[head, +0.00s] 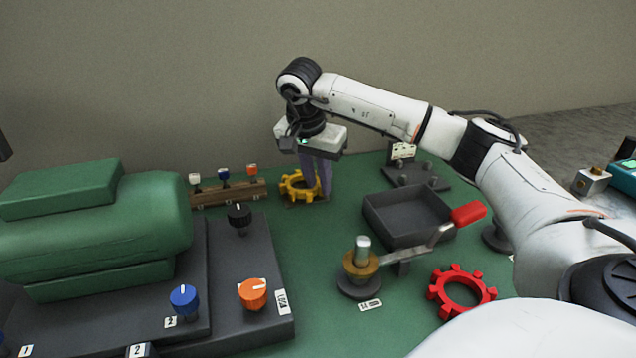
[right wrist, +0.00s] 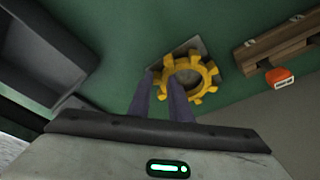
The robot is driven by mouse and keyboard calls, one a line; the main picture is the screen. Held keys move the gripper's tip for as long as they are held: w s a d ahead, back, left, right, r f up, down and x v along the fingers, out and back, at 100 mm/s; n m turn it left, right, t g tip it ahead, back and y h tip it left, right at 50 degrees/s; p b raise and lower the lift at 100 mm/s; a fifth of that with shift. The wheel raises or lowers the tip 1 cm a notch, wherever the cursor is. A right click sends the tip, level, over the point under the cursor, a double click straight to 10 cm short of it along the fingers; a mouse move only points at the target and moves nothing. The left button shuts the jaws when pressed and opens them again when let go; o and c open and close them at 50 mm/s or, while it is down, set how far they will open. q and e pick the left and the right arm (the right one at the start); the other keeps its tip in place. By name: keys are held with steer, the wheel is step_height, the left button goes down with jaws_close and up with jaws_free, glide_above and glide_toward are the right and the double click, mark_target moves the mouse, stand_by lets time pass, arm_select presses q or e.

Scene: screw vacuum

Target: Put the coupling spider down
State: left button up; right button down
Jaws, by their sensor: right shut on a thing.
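The yellow toothed ring (head: 289,191), which I take as the coupling spider, is at the back centre of the green table. My right gripper (head: 318,195) points down there, its purple fingers shut on the ring's rim. In the right wrist view the yellow ring (right wrist: 207,86) lies flat at the fingertips (right wrist: 157,92), over a small grey square plate (right wrist: 188,47). Whether the ring touches the plate I cannot tell. A similar red toothed ring (head: 437,290) lies at the front right. My left gripper does not show.
A wooden rack (head: 232,194) with small coloured pieces stands left of the yellow ring. A dark open tray (head: 375,222) is to its right. A clamp with a red handle (head: 468,214) stands nearer. A green motor (head: 95,225) with knobs fills the left.

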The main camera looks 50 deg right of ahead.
steer(key=shift+f, duration=0.15)
steer(key=c, duration=1.6)
jaws_free()
steer(key=p+v, duration=0.2)
steer(key=v, duration=1)
steer(key=shift+a+p, duration=0.15)
steer(key=shift+p, duration=0.15)
